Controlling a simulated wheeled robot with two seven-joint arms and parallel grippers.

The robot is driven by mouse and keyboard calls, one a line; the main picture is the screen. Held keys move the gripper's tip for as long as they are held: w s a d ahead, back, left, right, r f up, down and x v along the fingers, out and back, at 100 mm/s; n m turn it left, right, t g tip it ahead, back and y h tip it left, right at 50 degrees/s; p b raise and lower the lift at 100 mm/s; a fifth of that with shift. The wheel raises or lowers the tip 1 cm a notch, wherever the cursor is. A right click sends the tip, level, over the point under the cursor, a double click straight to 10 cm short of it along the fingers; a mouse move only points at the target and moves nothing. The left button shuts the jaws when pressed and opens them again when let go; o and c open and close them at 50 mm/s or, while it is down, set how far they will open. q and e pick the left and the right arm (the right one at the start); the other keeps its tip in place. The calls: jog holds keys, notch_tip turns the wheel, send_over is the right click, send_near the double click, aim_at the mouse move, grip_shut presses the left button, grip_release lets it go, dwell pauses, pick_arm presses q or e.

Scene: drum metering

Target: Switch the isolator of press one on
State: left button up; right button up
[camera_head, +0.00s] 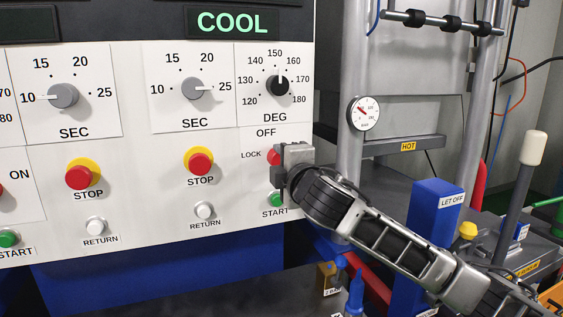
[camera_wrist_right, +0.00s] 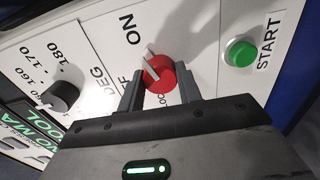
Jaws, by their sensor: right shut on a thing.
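The isolator is a red round knob (camera_head: 272,157) on the white panel, with OFF above it and LOCK to its left in the head view. My right gripper (camera_head: 279,168) covers much of it. In the right wrist view the red knob (camera_wrist_right: 164,76) sits between the two fingers of my right gripper (camera_wrist_right: 160,88), which is shut on it. A pale grey bar stands on the knob's face, and the labels ON, LOCK and part of OFF show around it. I cannot tell surely which mark the bar points at. My left gripper is not in view.
A green START button (camera_head: 277,199) sits just below the knob; it also shows in the right wrist view (camera_wrist_right: 240,53). The DEG dial (camera_head: 279,86) is above. Red STOP buttons (camera_head: 200,163) are to the left. A gauge (camera_head: 363,113) and a HOT bar (camera_head: 405,147) stand to the right.

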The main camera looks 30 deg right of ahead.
jog(key=shift+r, duration=0.1)
jog(key=o, duration=1)
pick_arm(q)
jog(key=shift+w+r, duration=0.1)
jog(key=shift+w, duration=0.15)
pick_arm(e)
jog(key=shift+s, duration=0.1)
